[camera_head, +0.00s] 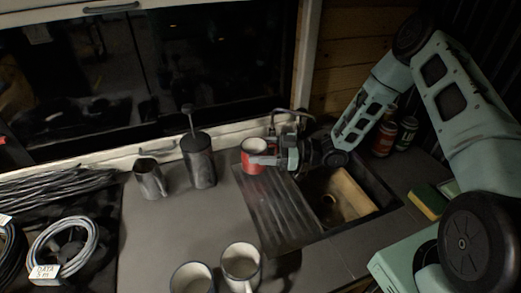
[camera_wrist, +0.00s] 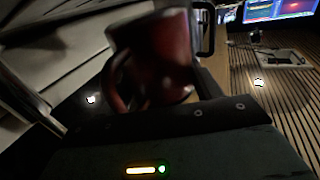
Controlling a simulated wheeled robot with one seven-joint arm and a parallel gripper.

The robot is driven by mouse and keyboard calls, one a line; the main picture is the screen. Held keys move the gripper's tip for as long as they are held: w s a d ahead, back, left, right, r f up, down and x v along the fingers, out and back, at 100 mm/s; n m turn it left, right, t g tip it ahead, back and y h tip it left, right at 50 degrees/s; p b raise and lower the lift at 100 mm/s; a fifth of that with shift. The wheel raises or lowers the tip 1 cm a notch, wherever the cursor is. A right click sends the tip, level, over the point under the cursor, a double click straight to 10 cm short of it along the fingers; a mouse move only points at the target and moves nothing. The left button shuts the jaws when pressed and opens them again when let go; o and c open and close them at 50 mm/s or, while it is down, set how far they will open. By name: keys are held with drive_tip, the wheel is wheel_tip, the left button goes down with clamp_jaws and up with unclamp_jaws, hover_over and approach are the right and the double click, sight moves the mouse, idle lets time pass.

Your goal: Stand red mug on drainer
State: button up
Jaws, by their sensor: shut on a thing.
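The red mug (camera_head: 252,158) with a pale rim is upright at the back left end of the ribbed drainer (camera_head: 283,212). My gripper (camera_head: 268,160) reaches it from the right and is shut on it. In the wrist view the red mug (camera_wrist: 155,60) is dark and blurred between the jaws, with its handle at the left. I cannot tell whether its base touches the drainer or is a little above it. Most of the drainer's ribbed surface in front of the mug is bare.
A black French press (camera_head: 198,160) and a metal jug (camera_head: 150,180) stand left of the mug. Two cream mugs (camera_head: 240,265) (camera_head: 192,279) stand at the front. A sink (camera_head: 345,195) with a wooden board lies right of the drainer. Cans (camera_head: 385,138) and a sponge (camera_head: 428,201) are farther right.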

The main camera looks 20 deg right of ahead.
drive_tip(key=shift+f, duration=0.1)
drive_tip(key=o, duration=1.1)
drive_tip(key=shift+c, duration=0.2)
drive_tip(key=shift+r+p, duration=0.95)
drive_tip(key=shift+s+d+f+b, duration=0.2)
drive_tip(key=shift+d+f+b, duration=0.1)
drive_tip(key=shift+d+b, duration=0.2)
drive_tip(key=shift+s+d+f+b, duration=0.15)
drive_tip(key=shift+d+f+b, duration=0.15)
drive_tip(key=shift+d+b, duration=0.15)
drive_tip(key=b+v, duration=0.3)
drive_tip(key=v, duration=0.7)
drive_tip(key=shift+r, duration=0.15)
